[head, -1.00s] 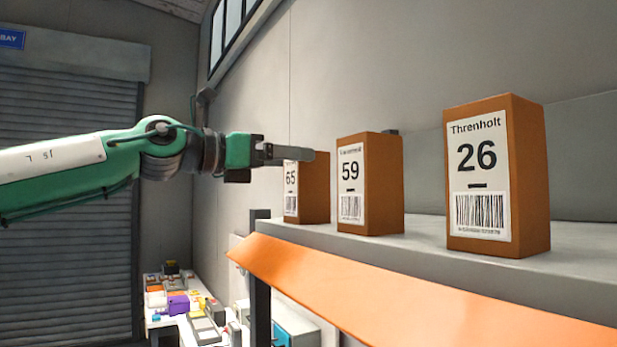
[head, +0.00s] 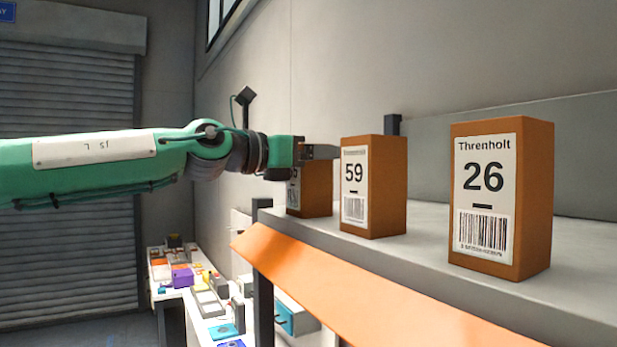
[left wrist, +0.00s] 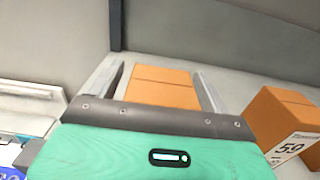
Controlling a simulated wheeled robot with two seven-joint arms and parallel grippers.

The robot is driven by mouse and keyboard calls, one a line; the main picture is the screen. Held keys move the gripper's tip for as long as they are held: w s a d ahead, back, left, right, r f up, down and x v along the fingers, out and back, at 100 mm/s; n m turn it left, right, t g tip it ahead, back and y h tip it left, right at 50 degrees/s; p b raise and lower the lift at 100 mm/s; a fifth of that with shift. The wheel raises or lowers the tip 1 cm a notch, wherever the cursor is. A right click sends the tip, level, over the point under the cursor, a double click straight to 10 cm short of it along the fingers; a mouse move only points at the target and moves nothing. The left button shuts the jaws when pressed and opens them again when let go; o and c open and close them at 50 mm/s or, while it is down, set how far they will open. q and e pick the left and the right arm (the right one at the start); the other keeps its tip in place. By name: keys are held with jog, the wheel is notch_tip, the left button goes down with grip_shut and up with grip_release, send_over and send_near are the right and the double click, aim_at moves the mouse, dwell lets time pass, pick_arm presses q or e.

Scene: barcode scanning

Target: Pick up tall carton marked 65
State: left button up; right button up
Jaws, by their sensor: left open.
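The tall carton marked 65 (head: 317,191) stands upright on the grey shelf at its far end. In the head view my left gripper (head: 325,152) is in front of its upper part and hides most of its label. In the left wrist view the carton's orange-brown top (left wrist: 162,88) lies between the two fingers of my open left gripper (left wrist: 163,75), with a gap visible on each side. My right gripper does not show.
The carton marked 59 (head: 387,190) stands close to the right of carton 65. The carton marked 26 (head: 530,200) stands farther right on the shelf (head: 420,242). An orange panel (head: 350,292) slopes along the shelf front. A table with several small items (head: 182,277) is below.

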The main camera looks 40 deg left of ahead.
pick_arm(q)
jog(key=c, duration=1.3)
jog(key=shift+r, duration=0.15)
